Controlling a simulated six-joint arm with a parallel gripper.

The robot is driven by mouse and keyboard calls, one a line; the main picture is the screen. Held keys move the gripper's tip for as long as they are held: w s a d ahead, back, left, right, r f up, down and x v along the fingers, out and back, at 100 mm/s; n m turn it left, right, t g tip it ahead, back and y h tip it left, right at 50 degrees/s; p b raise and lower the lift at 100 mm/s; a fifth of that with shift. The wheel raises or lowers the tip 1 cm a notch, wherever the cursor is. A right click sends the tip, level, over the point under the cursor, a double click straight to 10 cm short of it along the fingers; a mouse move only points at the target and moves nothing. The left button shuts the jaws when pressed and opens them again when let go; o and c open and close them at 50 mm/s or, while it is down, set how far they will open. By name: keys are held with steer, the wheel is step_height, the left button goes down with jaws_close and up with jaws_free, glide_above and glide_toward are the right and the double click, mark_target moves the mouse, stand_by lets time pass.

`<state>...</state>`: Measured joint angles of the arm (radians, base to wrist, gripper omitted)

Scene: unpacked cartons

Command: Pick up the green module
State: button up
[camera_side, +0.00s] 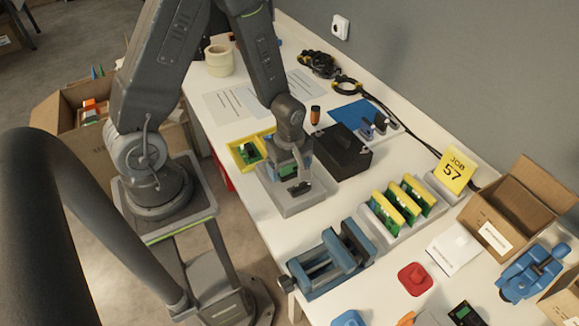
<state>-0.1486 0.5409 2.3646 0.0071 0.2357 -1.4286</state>
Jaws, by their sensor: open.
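My gripper (299,186) points down over a light grey tray or fixture (291,207) near the table's front edge. Its jaws are open, and small dark parts show at their tips. Several green boards with yellow edges (411,194) stand upright in a light rack to the right. I cannot tell which green piece is the module.
A black box (343,155) stands close behind the gripper. A blue vise (331,262) sits to the right at the front edge. Open cartons (513,208) and a yellow "JOB 57" card (455,170) are at far right. Cables run along the wall.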

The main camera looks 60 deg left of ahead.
steer(key=c, duration=1.2)
steer(key=shift+r, duration=0.2)
steer(key=shift+r, duration=0.65)
step_height(320, 180, up, 3)
steer(key=shift+f, duration=0.15)
steer(key=s+a+r, duration=0.2)
steer(key=a, duration=0.1)
steer(key=s+a+r, duration=0.2)
steer(key=a, duration=0.1)
steer(key=s+a+r, duration=0.2)
steer(key=a, duration=0.2)
steer(key=shift+r, duration=0.35)
steer(key=shift+w, duration=0.1)
